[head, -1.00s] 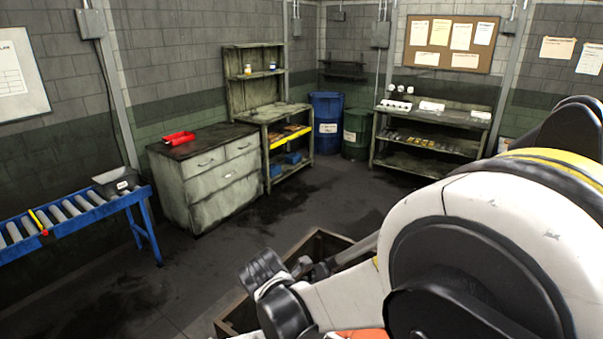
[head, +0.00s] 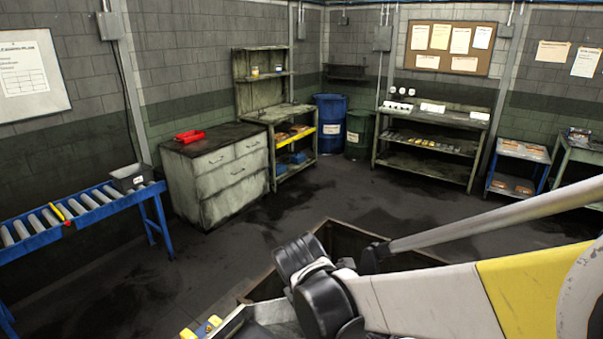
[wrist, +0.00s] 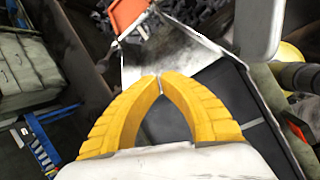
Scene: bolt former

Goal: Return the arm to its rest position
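My gripper (wrist: 160,82) shows in the wrist view with its two yellow ribbed fingers curved inward and their tips together. Nothing shows between the fingers. Below the tips is a pale metal chute-like sheet (wrist: 185,52) with a dark panel beside it; I cannot tell the exact gap to them. In the head view my white and yellow arm reaches in from the right edge across the lower right. The gripper cannot be made out clearly there.
A dark open-topped bin (head: 345,238) stands on the floor behind my arm. The blue roller conveyor (head: 60,225) with a grey box (head: 128,178) is at the left. A drawer cabinet (head: 215,178) holds a red tray (head: 190,136). An orange part (wrist: 126,14) is near the gripper.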

